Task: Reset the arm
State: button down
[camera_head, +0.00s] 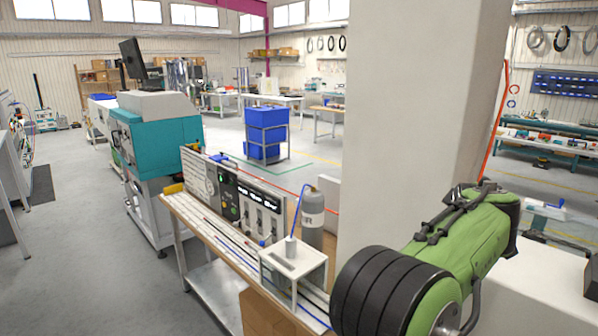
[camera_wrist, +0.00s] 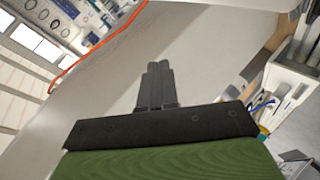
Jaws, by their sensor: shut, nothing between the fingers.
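My green arm (camera_head: 462,236) is folded at the lower right of the head view, beside the pale pillar. My gripper (camera_wrist: 158,68) shows in the middle of the wrist view. Its two dark fingers are together, with nothing between them. It points toward a plain pale surface, likely the pillar, and touches nothing that I can see. In the head view I cannot make out the fingertips.
The wide pale pillar (camera_head: 412,120) stands close behind my arm. A workbench (camera_head: 222,238) with a control panel (camera_head: 245,205), a grey bottle (camera_head: 312,218) and a small white stand (camera_head: 293,262) is left of the arm. Blue crates (camera_head: 266,118) stand farther back. Open floor lies at left.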

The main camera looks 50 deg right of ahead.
jog(key=w+a+f+t+y, duration=0.2)
jog(key=w+a+t+y, duration=0.1)
jog(key=w+a, duration=0.8)
jog(key=w+a+f+t+y, duration=0.2)
jog(key=w+a+y, duration=0.1)
jog(key=w+a, duration=0.8)
jog(key=s+a+f+n+y, duration=0.1)
jog(key=a+f+y, duration=0.1)
jog(key=a, duration=0.6)
jog(key=s+a+f+n+y, duration=0.1)
jog(key=a+y, duration=0.1)
jog(key=a, duration=0.7)
jog(key=s+a+f+g+y, duration=0.1)
jog(key=s+a+f, duration=0.2)
jog(key=a, duration=0.4)
jog(key=s+a+f+n+g+y, duration=0.1)
jog(key=s+a+f, duration=0.3)
jog(key=s+a, duration=0.2)
jog(key=shift+a+f, duration=0.25)
jog(key=shift+a, duration=0.15)
